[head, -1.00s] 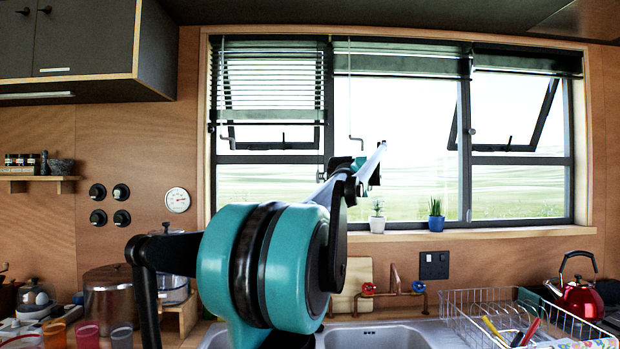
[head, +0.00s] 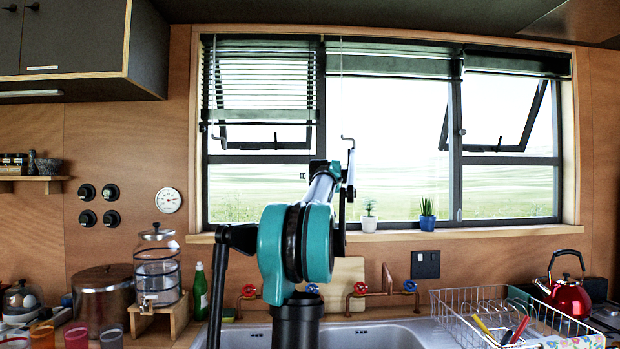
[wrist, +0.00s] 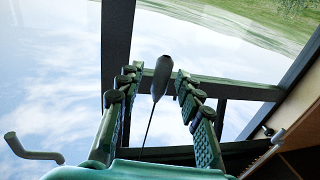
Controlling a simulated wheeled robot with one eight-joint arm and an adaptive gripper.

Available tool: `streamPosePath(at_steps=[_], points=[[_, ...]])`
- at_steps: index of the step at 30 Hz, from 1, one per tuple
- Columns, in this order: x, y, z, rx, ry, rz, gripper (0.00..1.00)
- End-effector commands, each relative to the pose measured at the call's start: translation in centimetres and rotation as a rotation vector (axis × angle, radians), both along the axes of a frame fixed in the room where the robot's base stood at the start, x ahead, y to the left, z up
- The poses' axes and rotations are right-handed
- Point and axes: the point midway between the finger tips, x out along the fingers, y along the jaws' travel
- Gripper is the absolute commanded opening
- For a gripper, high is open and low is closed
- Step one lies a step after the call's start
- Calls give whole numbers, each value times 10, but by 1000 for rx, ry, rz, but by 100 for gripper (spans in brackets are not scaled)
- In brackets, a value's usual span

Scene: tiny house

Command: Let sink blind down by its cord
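Slatted blinds hang at the window. The left blind (head: 262,85) is partly down, while the middle blind (head: 392,60) and right blind (head: 515,63) are bunched at the top. A thin pale cord (head: 341,95) hangs by the middle blind's left end. My gripper (head: 346,185) is in front of the window near the cord's lower part, partly hidden by my arm. In the wrist view my gripper (wrist: 155,78) is open. A dark tapered cord end (wrist: 162,76) on a thin line shows between the fingers, with no clear contact. I cannot tell its depth.
Two small potted plants, a white one (head: 369,215) and a blue one (head: 427,214), stand on the sill. A crank handle shows at the wrist view's left (wrist: 30,148). Below are the sink (head: 375,335), taps, dish rack (head: 485,312) and red kettle (head: 567,293).

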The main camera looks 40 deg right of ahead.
Motion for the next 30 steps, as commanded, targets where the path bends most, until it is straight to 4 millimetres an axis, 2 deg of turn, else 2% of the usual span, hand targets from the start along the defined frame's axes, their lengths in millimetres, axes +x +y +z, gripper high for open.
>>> streamPosePath(at_steps=[11, 19, 30], points=[[4, -2, 0, 0, 0, 0, 35], [4, -1, 0, 0, 0, 0, 1], [4, -1, 0, 0, 0, 0, 0]])
